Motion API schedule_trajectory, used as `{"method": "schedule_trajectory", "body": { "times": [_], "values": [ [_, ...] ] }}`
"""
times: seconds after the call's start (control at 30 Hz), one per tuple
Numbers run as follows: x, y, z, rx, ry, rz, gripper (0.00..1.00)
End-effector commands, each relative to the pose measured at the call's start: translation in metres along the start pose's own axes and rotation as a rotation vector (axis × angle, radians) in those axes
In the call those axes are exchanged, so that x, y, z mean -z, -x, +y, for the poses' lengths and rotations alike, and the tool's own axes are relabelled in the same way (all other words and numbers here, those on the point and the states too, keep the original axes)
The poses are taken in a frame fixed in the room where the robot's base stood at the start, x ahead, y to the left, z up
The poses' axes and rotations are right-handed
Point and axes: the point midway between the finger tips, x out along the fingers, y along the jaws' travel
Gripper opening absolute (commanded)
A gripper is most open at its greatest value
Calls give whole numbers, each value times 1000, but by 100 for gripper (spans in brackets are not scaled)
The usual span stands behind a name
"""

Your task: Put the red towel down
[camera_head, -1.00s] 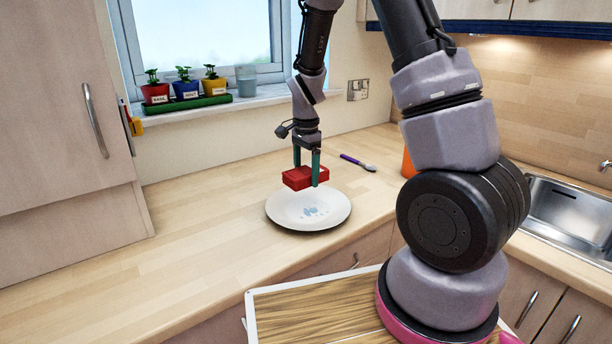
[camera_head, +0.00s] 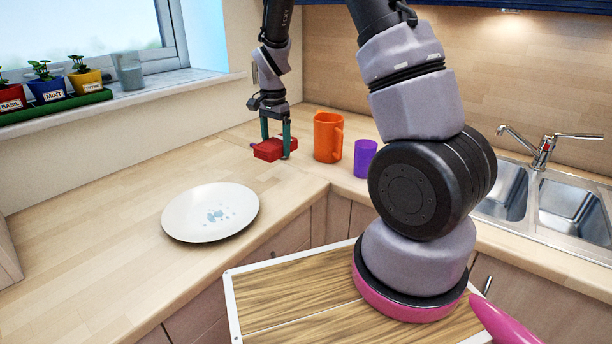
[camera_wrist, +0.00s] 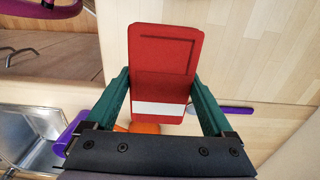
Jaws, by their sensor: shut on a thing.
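The red towel (camera_head: 266,150) is a small folded block. My gripper (camera_head: 275,146) is shut on it, with a green finger on either side. In the head view it appears above the wooden counter (camera_head: 120,205), right of and behind the plate; the exact gap below it is hard to judge. In the wrist view the towel (camera_wrist: 165,65) spans the space between the fingers of my gripper (camera_wrist: 163,92), with a white strip along its near edge. Counter surface shows beyond it.
A white plate (camera_head: 182,222) with bluish spots lies left of the towel. An orange mug (camera_head: 327,140) and a purple cup (camera_head: 364,158) stand to the right. A purple-handled spoon (camera_wrist: 236,110) lies beneath. A sink (camera_head: 570,207) is far right.

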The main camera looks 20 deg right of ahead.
Motion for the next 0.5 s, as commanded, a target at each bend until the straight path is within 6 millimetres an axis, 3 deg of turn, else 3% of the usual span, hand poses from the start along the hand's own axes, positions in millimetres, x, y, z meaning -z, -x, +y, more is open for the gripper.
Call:
{"method": "schedule_trajectory", "body": {
  "times": [0.13,0.3,0.5],
  "values": [
    [0,-15,-2,-3,11,-2,35],
    [1,-47,-1,-4,9,-2,35],
    [1,-64,-2,0,10,-1,35]
  ]
}}
